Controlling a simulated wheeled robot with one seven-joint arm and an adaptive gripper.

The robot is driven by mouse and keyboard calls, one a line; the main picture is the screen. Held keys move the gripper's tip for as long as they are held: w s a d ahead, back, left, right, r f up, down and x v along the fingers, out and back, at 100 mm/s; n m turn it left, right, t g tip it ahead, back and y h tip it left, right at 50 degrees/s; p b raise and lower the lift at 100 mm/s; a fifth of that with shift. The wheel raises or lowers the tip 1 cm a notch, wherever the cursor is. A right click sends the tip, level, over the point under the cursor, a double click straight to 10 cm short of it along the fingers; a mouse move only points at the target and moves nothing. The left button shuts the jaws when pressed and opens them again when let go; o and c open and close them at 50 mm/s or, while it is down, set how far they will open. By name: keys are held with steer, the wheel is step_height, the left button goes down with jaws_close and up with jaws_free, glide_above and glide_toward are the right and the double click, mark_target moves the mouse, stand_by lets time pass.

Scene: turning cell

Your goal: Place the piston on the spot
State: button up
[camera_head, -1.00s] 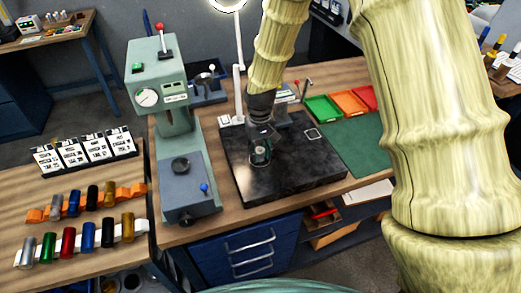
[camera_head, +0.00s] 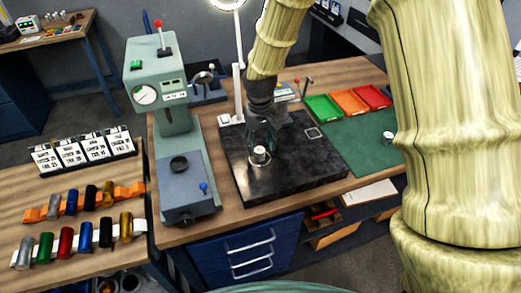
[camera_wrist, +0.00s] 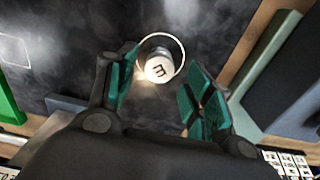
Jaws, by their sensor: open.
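The piston (camera_head: 260,155), a short pale metal cylinder, stands upright on the black surface plate (camera_head: 290,185). In the wrist view the piston (camera_wrist: 158,66) shows a dark mark on its pale top. A thin white circle (camera_wrist: 183,52) on the plate surrounds it, and its base appears to be inside this circle. My gripper (camera_wrist: 160,82) is open, with its green finger pads on either side of the piston and apart from it. In the head view my gripper (camera_head: 263,138) is just above and behind the piston.
A white square outline (camera_head: 313,133) is drawn on the plate, right of the piston. A green press (camera_head: 175,110) stands to the left. Green, orange and red trays (camera_head: 323,107) lie behind right. A small pale cylinder (camera_head: 388,137) is on the green mat (camera_head: 350,150).

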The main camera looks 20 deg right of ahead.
mark_target(260, 150)
step_height(260, 150, up, 9)
steer(key=b, duration=0.2)
steer(key=shift+b, duration=0.35)
